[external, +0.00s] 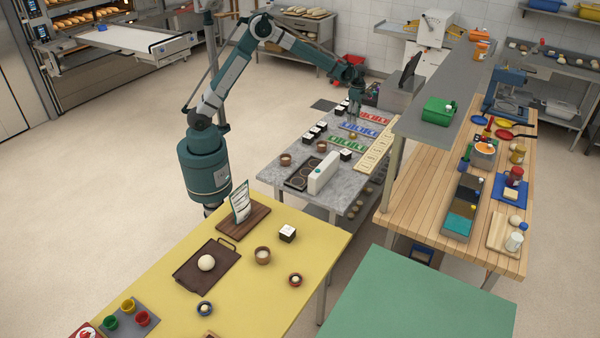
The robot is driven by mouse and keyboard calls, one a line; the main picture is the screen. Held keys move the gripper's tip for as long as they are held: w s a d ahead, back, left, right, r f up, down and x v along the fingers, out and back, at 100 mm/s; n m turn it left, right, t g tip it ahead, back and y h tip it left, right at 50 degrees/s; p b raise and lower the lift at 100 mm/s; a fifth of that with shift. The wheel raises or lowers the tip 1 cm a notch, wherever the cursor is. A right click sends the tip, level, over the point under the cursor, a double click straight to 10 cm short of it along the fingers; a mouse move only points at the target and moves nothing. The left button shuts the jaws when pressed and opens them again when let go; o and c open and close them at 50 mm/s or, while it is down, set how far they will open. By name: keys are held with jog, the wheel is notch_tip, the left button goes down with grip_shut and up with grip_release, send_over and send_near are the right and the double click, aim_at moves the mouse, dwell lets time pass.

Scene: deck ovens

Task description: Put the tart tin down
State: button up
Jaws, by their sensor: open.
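My gripper (355,113) is over the far end of the grey table (268,182), above the coloured mats, with its fingers pointing down. It is open, and I see nothing held between its fingers. I cannot pick out the tart tin for certain at this size. Small round brown cups stand on the grey table, one (286,159) at the left edge and another (322,147) near the middle. A dark tray with round wells (290,182) lies at the near end. Whether my fingertips touch anything is too small to tell.
Blue (362,129), red (375,117) and green (348,145) patterned mats lie near my gripper. Several black-and-white boxes (308,139) line the left side. A pale board (374,154) runs along the right edge. A white block (324,173) stands beside the dark tray.

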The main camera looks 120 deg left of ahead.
jog(key=w+d+r+m+t, duration=0.1)
jog(key=d+r+m, duration=0.5)
jog(key=d, duration=0.7)
jog(key=d+r+m+t+y, duration=0.1)
jog(key=d+r+m, duration=0.4)
jog(key=d+r, duration=0.5)
jog(key=w+d+r+m+t, duration=0.1)
jog(key=d+r+m, duration=0.4)
jog(key=d, duration=1)
jog(key=s+d+r+m+t, duration=0.1)
jog(key=s+d+m, duration=0.4)
jog(key=d, duration=0.5)
jog(key=s+d+r+m+t, duration=0.1)
jog(key=s+d+m, duration=0.4)
jog(key=d, duration=0.4)
jog(key=s+d+f+m+t+h, duration=0.1)
jog(key=s+d+f+m, duration=0.3)
jog(key=s+d+m, duration=0.6)
jog(key=s+d+t, duration=0.1)
jog(key=s+d, duration=0.1)
jog(key=d, duration=0.1)
jog(key=shift+s, duration=0.3)
jog(key=shift+o, duration=0.7)
